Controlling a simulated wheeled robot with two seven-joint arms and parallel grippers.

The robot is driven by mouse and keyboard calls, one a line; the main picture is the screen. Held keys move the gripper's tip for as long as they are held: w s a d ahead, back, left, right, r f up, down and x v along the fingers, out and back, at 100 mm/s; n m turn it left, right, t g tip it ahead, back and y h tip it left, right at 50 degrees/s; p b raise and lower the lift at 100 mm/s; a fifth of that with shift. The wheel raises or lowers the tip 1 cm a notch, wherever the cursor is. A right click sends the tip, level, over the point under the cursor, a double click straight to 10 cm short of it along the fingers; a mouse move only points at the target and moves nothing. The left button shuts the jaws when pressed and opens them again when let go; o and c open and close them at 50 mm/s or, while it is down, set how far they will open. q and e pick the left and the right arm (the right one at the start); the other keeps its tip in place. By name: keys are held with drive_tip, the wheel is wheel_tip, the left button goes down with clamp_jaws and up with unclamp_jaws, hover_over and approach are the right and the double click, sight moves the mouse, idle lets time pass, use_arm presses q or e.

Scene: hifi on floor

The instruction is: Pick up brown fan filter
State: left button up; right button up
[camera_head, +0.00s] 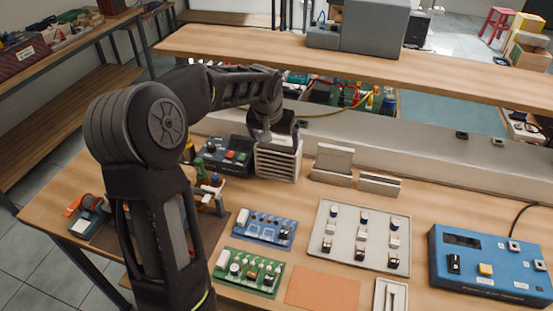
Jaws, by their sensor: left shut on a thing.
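A beige-brown slatted block (278,162), which looks like the fan filter, stands upright at the back of the workbench (415,215). My left gripper (272,136) reaches over it from above and is shut on its top part. The fingertips are partly hidden by the gripper's own dark body. The block's lower end appears at the bench surface; whether it is touching or just lifted I cannot tell. My right gripper is not in view.
A dark control box (226,156) stands close left of the block. Beige holders (332,165) stand to its right. In front lie a blue circuit board (264,228), a green board (247,271) and a component tray (350,262). A blue box (490,265) sits at right. A shelf (440,75) spans behind.

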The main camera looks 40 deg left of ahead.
use_arm(q)
drive_tip(key=shift+c, duration=0.9)
wheel_tip(320, 180, up, 18)
idle(0.7)
wheel_tip(320, 180, up, 7)
drive_tip(key=p, duration=0.6)
drive_tip(key=shift+p, duration=0.3)
idle(0.4)
